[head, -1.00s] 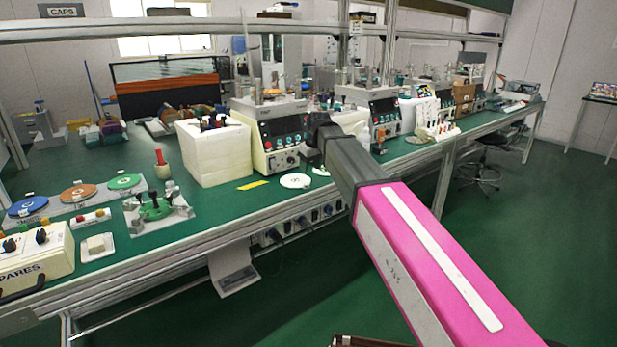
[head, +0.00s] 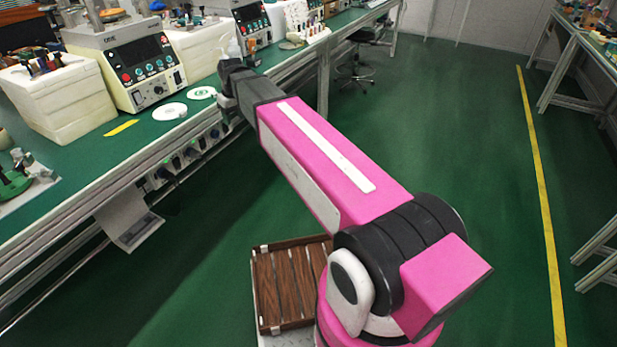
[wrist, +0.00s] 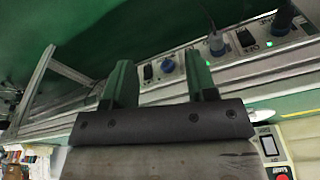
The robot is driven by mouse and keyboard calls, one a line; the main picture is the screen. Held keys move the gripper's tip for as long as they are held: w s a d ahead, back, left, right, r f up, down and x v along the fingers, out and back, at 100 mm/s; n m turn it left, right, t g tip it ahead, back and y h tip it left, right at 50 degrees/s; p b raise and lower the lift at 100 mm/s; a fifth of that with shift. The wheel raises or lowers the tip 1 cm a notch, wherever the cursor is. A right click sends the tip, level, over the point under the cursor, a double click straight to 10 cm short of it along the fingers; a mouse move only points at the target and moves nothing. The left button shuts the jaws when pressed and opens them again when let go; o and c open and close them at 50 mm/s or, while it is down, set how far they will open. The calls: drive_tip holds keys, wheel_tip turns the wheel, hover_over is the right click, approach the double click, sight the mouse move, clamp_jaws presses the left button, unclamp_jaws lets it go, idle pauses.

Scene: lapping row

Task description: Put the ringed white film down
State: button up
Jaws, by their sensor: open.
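Two flat white discs lie on the green bench near its front edge in the head view. The nearer white disc (head: 169,111) has a small mark at its middle. The farther white disc (head: 202,92) lies beside my gripper and shows a paler green-white pattern. I cannot tell for sure which is the ringed film. My gripper (head: 228,101) is at the bench's front edge, just right of the farther disc. In the wrist view my gripper (wrist: 159,80) has its two fingers wide apart with nothing between them. A white rounded shape (wrist: 262,115) shows right of the fingers, probably a disc.
A cream control machine (head: 135,70) and white block stack (head: 55,95) stand behind the discs. A yellow strip (head: 121,128) lies left of them. Sockets with plugs (wrist: 215,45) line the bench front. A slatted wooden crate (head: 285,285) is low beside my base.

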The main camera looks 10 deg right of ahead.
drive_tip(key=s+d+f+m, duration=0.3)
drive_tip(key=s+d+f, duration=0.5)
drive_tip(key=d, duration=0.4)
drive_tip(key=s+d+f+m+g+h, duration=0.1)
drive_tip(key=s+d+f+m, duration=0.2)
drive_tip(key=s+d+f, duration=0.6)
wheel_tip(320, 180, down, 2)
drive_tip(key=d, duration=0.2)
drive_tip(key=shift+s+d, duration=0.3)
drive_tip(key=shift+d, duration=0.05)
drive_tip(key=shift+c, duration=0.3)
